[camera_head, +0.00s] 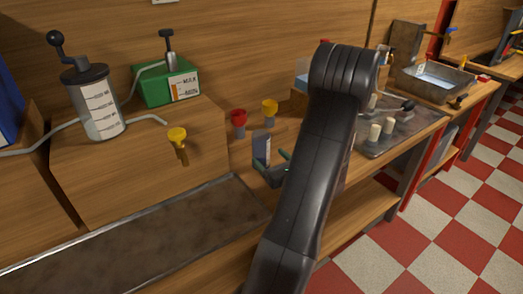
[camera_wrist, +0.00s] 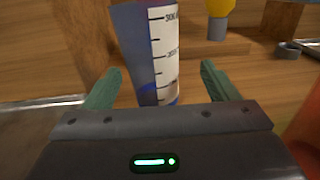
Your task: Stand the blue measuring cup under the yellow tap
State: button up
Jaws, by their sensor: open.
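The blue measuring cup (camera_wrist: 133,45), with a white scale strip, stands upright in the wrist view. In the head view the cup (camera_head: 262,148) is on the wooden bench, partly behind my arm. My gripper (camera_head: 272,172) is open at the cup. In the wrist view, the green fingers of my gripper (camera_wrist: 160,72) are either side of the cup's lower part, with gaps on both sides. A yellow tap (camera_head: 177,136) with a brass spout sticks out from the wooden block at left, above the metal tray. The cup is to the right of this tap.
A red-topped piece (camera_head: 239,118) and another yellow-topped piece (camera_head: 269,107) stand behind the cup. A pump cylinder (camera_head: 99,108) and green box (camera_head: 166,85) sit on the block. A metal tray (camera_head: 150,240) lies below the tap, bare. My arm hides the middle of the bench.

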aim_at(259, 149)
jog(key=shift+x, duration=1)
jog(key=x, duration=0.2)
jog(key=p+x, duration=0.1)
jog(key=x, duration=0.1)
jog(key=shift+a+r, duration=0.15)
jog(key=shift+a, duration=0.4)
jog(key=shift+w+a, duration=0.15)
jog(key=shift+w, duration=0.25)
jog(key=c, duration=1.1)
jog(key=shift+c, duration=0.2)
jog(key=shift+r, duration=0.1)
